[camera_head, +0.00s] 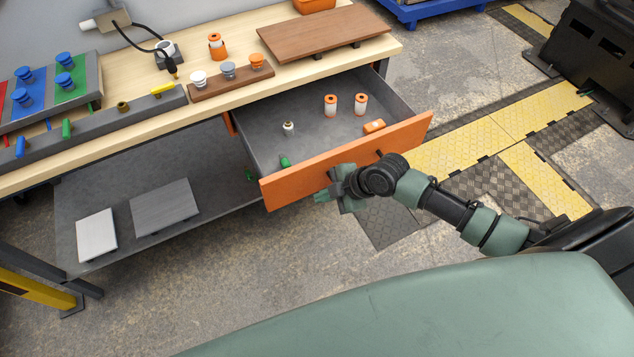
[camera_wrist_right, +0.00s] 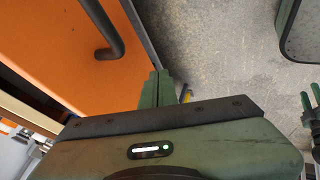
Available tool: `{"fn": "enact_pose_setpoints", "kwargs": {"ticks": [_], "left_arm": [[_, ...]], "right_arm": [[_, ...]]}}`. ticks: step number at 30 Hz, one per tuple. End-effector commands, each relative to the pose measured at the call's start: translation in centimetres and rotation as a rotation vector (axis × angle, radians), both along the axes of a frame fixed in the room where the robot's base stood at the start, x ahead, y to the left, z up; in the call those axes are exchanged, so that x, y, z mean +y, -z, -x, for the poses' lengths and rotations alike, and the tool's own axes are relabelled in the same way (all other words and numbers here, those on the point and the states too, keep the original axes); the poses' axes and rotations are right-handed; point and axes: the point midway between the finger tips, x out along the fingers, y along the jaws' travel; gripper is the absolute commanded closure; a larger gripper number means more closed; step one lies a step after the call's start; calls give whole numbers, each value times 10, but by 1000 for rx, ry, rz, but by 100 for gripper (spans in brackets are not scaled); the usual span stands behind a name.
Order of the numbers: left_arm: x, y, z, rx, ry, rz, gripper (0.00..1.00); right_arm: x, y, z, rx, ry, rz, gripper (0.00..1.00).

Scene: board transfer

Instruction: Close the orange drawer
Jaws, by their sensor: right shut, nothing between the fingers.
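The orange drawer (camera_head: 300,179) stands pulled out from under the workbench, its grey inside showing. Its dark bar handle (camera_wrist_right: 112,40) shows in the right wrist view; in the head view my right arm hides most of it. My right gripper (camera_head: 326,196) is shut and empty, close to the outer side of the orange front. In the right wrist view its fingertips (camera_wrist_right: 157,85) are together beside the front's edge, apart from the handle. I cannot tell whether they touch the front. Green finger-like parts (camera_wrist_right: 309,103) at that view's right edge look like my left gripper, cut off.
The workbench (camera_head: 215,88) carries a brown board (camera_head: 320,34) and a row of plugs. A lower shelf (camera_head: 105,260) is left of the drawer. Floor before the drawer is open.

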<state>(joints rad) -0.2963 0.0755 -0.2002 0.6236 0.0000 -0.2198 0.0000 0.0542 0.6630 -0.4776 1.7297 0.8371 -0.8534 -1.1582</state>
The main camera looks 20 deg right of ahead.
Motion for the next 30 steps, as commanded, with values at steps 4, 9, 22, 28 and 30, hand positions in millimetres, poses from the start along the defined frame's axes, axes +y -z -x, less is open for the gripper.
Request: {"fn": "enact_pose_setpoints", "kwargs": {"ticks": [4, 9, 22, 28, 30], "left_arm": [[3, -7, 3, 4, 2, -4, 56], [3, -8, 4, 6, 2, -5, 56], [4, -6, 5, 8, 2, -5, 56], [4, 6, 5, 8, 2, -5, 56], [4, 15, 6, 9, 2, -5, 56]], "right_arm": [[0, -5, -25, -7, 3, 1, 100], [1, -4, -35, -5, 2, 2, 100], [1, -3, -38, -5, 2, 2, 100], [2, -1, -55, -9, 2, 2, 100], [3, 0, -66, -10, 2, 1, 100]]}}
